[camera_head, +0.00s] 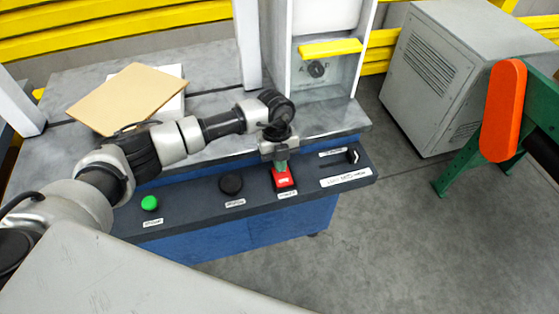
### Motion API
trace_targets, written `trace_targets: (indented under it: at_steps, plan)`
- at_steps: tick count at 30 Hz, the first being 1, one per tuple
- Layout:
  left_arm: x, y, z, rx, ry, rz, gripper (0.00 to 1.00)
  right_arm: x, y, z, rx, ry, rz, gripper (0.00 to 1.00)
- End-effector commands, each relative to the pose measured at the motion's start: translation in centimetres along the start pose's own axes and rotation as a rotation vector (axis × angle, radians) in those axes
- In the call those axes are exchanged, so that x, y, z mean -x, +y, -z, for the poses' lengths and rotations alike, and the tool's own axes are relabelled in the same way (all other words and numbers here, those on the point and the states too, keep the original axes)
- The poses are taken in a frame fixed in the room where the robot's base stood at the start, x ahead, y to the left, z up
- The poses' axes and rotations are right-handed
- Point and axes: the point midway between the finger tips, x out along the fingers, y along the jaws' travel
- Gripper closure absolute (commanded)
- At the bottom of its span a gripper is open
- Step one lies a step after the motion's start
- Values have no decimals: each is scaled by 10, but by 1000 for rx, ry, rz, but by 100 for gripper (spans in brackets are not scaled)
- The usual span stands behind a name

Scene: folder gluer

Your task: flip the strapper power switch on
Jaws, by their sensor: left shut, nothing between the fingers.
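The strapper's dark control panel (215,213) runs along the front of the grey table. A red switch (285,181) sits on it right of the middle, with a small white label below it. My left gripper (281,164) points down directly over the back part of this switch. It is shut and empty. A bit of green shows at the fingertips, at the switch's back edge. The gripper hides part of the switch, so I cannot tell its position or whether the fingers touch it. My right gripper is not in view.
The panel also has a green button (149,203), a black knob (231,184) and a slotted lever (353,155) at the right end. Tan cardboard (130,96) lies on the table. A grey cabinet (440,80) and an orange-and-green machine (503,110) stand right, beyond open floor.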

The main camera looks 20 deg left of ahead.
Motion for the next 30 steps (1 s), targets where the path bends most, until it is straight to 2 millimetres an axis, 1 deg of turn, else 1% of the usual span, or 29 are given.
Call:
trace_targets:
  at_steps: [6,8,16,25,30]
  plan:
    - [-12,0,-8,3,108,-2,100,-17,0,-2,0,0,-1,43]
    - [-8,0,-6,-1,108,-2,100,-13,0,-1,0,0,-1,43]
    - [-9,1,-4,0,108,-4,100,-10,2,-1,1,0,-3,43]
    - [-4,1,8,0,108,-5,100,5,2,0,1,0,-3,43]
    - [-6,0,10,0,106,-3,100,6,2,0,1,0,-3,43]
